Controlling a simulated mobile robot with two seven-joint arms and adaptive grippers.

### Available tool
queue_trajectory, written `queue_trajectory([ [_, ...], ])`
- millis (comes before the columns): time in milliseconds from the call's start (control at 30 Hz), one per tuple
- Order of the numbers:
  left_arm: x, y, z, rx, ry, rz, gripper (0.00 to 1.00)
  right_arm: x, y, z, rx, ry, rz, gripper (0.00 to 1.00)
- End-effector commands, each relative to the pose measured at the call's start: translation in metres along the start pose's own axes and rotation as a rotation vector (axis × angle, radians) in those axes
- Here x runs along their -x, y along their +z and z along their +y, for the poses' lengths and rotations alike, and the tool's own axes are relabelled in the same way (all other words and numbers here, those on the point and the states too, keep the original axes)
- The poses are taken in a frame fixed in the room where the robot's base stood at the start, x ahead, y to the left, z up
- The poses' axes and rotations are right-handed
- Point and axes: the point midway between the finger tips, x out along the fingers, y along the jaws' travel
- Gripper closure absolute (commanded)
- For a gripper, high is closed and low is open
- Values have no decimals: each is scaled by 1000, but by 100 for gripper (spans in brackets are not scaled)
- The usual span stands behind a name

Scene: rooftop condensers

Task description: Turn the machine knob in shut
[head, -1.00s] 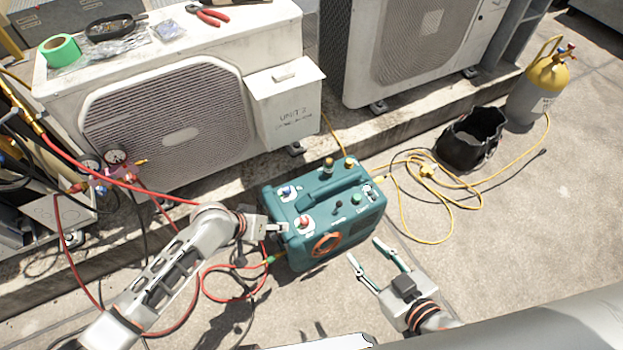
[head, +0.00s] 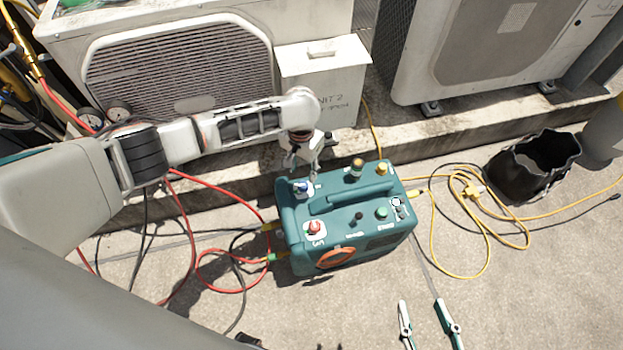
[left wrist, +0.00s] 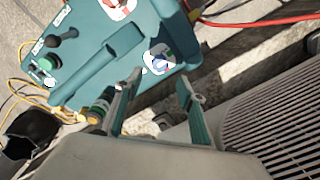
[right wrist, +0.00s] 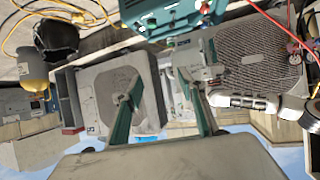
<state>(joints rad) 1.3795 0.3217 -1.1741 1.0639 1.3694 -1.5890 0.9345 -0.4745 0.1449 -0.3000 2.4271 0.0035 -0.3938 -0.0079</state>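The teal machine (head: 350,222) stands on the ground; its top carries a blue knob (head: 303,186) on a white dial at the back left and a red knob (head: 315,228) at the front left. My left gripper (head: 303,166) points down just above the blue knob. In the left wrist view, its fingers (left wrist: 159,78) are open and the blue knob (left wrist: 160,58) lies just past the tips, with no contact clear. My right gripper (head: 421,304) is open and empty, in front of the machine at the lower right. The right wrist view also shows its fingers apart (right wrist: 157,95).
A condenser (head: 180,75) and a grey box (head: 325,75) stand close behind. Red hoses (head: 215,270) lie left of the machine, a yellow hose (head: 488,265) right of it. A black bag (head: 530,165) stands further right. Ground in front is open.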

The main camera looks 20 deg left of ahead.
Motion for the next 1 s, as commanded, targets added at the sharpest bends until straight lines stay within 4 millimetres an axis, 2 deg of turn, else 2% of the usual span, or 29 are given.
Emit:
queue_trajectory([
  [33, -19, 6, 1, -1, 2, -14, 61, -1, 8, -4, -14, -8, -10, 60],
  [100, -32, 8, 1, -2, 2, -17, 61, -3, 6, -8, -31, -14, -2, 60],
  [300, -61, 8, 2, -1, 3, -15, 61, -6, -15, -14, -95, -25, 55, 60],
  [533, -71, 3, 1, -2, 1, -5, 61, -9, -21, -29, -201, -50, 85, 60],
  [800, -68, 1, 1, -2, 0, 1, 61, -9, -23, -30, -218, -48, 90, 60],
  [933, -68, 1, 1, -1, 1, 0, 94, -8, -21, -30, -214, -48, 86, 60],
  [967, -68, 1, 1, -1, 1, 0, 99, -8, -21, -30, -213, -48, 85, 60],
  [1000, -68, 1, 1, -1, 1, 0, 99, -8, -20, -30, -211, -49, 83, 60],
])
